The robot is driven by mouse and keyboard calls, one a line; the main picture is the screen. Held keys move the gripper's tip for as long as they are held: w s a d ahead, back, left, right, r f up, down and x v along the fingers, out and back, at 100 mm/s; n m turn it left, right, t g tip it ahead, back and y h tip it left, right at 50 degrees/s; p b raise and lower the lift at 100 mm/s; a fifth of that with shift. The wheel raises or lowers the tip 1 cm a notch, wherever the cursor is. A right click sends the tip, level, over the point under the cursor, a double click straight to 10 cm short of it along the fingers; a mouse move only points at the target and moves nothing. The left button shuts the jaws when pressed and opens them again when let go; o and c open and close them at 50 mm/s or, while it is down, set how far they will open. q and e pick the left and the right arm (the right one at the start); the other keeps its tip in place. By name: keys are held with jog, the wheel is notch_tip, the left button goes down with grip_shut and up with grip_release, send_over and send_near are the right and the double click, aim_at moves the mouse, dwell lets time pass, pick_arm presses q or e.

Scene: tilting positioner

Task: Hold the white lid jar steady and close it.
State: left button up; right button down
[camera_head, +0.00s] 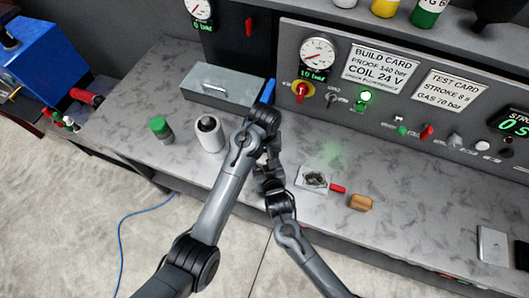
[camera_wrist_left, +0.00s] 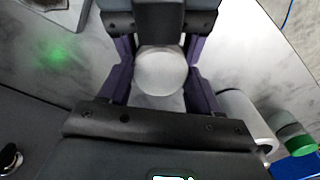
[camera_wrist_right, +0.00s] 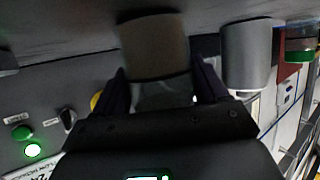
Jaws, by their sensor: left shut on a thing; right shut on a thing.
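The jar is hidden behind my arms in the head view, where my left gripper (camera_head: 273,150) and right gripper (camera_head: 264,172) come close together. In the left wrist view a round white lid face (camera_wrist_left: 162,72) lies between the purple fingers of my left gripper (camera_wrist_left: 158,85), which is shut on it. In the right wrist view a grey-beige cylinder, seemingly the jar body (camera_wrist_right: 153,45), stands by the fingers of my right gripper (camera_wrist_right: 163,88), which is shut on a pale part there. Whether the lid sits fully on the jar cannot be told.
A white-grey cylinder (camera_head: 210,134) and a green-capped jar (camera_head: 160,128) stand left on the bench. A metal box (camera_head: 222,88) is behind. A plate with a red handle (camera_head: 317,180) and a tan block (camera_head: 360,202) lie right. The gauge panel (camera_head: 390,110) rises behind.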

pick_arm(q)
jog(key=shift+c, duration=1.2)
jog(key=shift+m, duration=0.9)
jog(key=o, duration=1.2)
jog(key=shift+o, duration=0.2)
jog(key=shift+r, duration=3.8)
pick_arm(e)
grip_release()
